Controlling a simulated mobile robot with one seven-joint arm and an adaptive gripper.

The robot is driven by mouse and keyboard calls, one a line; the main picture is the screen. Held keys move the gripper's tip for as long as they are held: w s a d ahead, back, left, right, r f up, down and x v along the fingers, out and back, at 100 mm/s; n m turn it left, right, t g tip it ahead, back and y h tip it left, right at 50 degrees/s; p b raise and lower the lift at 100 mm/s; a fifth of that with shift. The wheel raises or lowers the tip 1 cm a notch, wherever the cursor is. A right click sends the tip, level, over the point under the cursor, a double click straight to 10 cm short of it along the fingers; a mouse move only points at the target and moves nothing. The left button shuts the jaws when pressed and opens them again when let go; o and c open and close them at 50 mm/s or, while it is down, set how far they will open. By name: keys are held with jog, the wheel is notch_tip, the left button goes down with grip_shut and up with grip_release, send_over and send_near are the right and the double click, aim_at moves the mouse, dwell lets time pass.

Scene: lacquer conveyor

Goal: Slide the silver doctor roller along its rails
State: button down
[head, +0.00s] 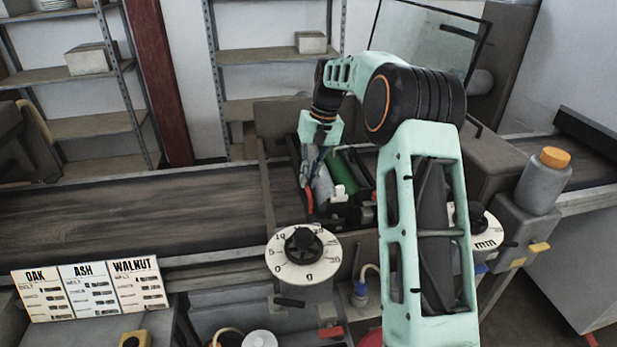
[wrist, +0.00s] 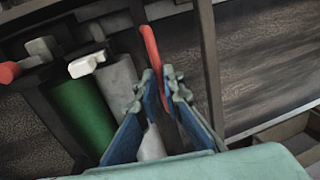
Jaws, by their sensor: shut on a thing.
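The silver doctor roller (head: 323,189) lies in the open bay in the conveyor, beside a green roller (head: 345,170). In the wrist view the silver roller (wrist: 122,82) lies left of my fingertips, with the green roller (wrist: 84,115) further left. A red handle (wrist: 151,48) runs between my fingers beside the silver roller; it also shows in the head view (head: 308,200). My gripper (wrist: 156,84) is shut on this red handle. In the head view my gripper (head: 313,165) reaches down into the bay. The fingers hide part of the silver roller, and its rails are hard to make out.
A white knob (head: 340,191) stands near the rollers' front ends. A round dial (head: 302,254) is in front of the bay. A dark belt (head: 130,215) runs left. Setting cards (head: 90,289) stand at the front left, and an orange-capped bottle (head: 545,180) at the right.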

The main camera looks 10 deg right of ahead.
jog(key=a, duration=0.4)
jog(key=shift+a, duration=0.25)
jog(key=c, duration=2)
grip_release()
jog(key=shift+a, duration=0.15)
jog(key=shift+c, duration=0.2)
